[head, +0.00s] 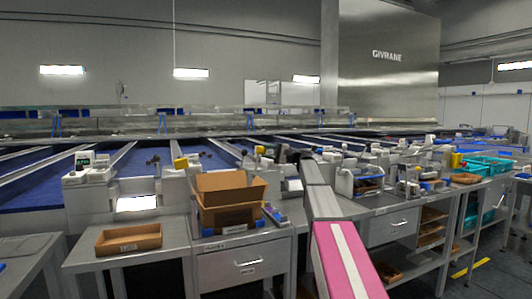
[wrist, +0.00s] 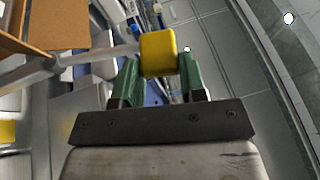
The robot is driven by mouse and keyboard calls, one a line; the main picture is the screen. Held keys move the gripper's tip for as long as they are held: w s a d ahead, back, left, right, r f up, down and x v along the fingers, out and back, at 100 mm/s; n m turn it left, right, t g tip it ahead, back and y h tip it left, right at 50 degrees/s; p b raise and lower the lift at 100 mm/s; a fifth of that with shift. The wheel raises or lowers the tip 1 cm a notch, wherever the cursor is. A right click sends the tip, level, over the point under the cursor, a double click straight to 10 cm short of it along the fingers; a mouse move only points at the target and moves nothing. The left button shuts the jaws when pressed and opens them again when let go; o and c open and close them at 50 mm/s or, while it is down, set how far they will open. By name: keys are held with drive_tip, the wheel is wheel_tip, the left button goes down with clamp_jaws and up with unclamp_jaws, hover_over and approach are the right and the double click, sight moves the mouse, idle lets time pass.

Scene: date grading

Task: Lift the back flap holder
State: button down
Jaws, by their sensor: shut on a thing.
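A flap holder with a yellow block (wrist: 158,52) on the end of a pale rod shows in the wrist view; I take it to be the back flap holder. My gripper (wrist: 158,74) has its two green fingers shut on the yellow block, one on each side. The rod runs left from the block, past the cardboard box. In the head view my gripper (head: 282,154) is behind and right of the open box, with a yellow piece (head: 260,150) beside it. A second yellow piece (head: 181,162) is left of the box.
An open cardboard box (head: 230,187) stands on the grey workbench (head: 225,242). A shallow brown tray (head: 128,239) lies to its left. White bottles (head: 344,182) and other small items crowd the bench to the right. Blue conveyor lanes (head: 40,197) lie behind.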

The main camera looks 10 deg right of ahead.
drive_tip(key=shift+f, duration=0.1)
drive_tip(key=c, duration=0.7)
unclamp_jaws()
drive_tip(key=shift+d, duration=0.15)
drive_tip(key=v, duration=1)
drive_tip(key=shift+d, duration=0.3)
